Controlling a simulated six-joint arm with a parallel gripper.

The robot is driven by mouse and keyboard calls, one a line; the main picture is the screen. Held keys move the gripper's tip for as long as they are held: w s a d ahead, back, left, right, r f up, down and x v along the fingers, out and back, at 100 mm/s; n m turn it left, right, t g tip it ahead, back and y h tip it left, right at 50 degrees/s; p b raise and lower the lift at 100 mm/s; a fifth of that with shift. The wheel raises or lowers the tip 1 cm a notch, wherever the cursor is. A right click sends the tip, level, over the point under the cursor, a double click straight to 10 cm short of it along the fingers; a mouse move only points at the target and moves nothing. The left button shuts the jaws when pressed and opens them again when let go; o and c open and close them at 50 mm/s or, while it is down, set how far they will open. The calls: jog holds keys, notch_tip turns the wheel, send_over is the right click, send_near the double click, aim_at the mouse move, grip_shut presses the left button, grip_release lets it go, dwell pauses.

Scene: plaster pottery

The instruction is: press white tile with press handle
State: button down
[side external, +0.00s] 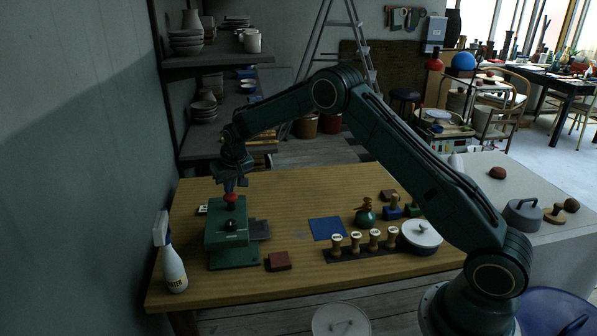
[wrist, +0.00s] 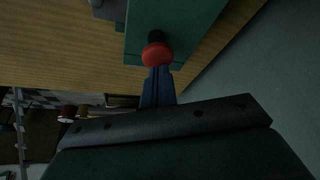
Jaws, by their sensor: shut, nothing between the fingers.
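The green press (side external: 232,235) stands at the left of the wooden table, with a red knob (side external: 231,197) on top as its handle. In the wrist view the red knob (wrist: 157,55) sits on the green press body (wrist: 180,25). My gripper (side external: 233,187) is shut and empty, pointing down right above the knob. In the wrist view its closed blue fingers (wrist: 157,75) reach to the knob's edge; I cannot tell whether they touch it. I cannot make out a white tile in the press. A small pale piece (side external: 202,209) lies behind it at the left.
A spray bottle (side external: 172,262) stands left of the press. A grey plate (side external: 260,230) and a brown block (side external: 279,261) lie at its right. A blue mat (side external: 327,229), several wooden stamps (side external: 355,242) and a lidded white pot (side external: 421,236) are farther right.

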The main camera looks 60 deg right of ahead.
jog(key=shift+r, duration=1.2)
jog(key=shift+r, duration=0.2)
jog(key=s+a+r+n, duration=0.1)
jog(key=s+a+r, duration=0.1)
jog(key=s+r, duration=0.75)
jog(key=s+a+r, duration=0.2)
jog(key=s+r, duration=0.7)
jog(key=r, duration=0.1)
jog(key=s+a+n+t+y, duration=0.1)
jog(key=s+a+n, duration=0.1)
jog(key=s, duration=2.7)
jog(key=shift+s+a+f, duration=0.15)
jog(key=shift+a+f, duration=0.1)
jog(key=shift+a, duration=0.05)
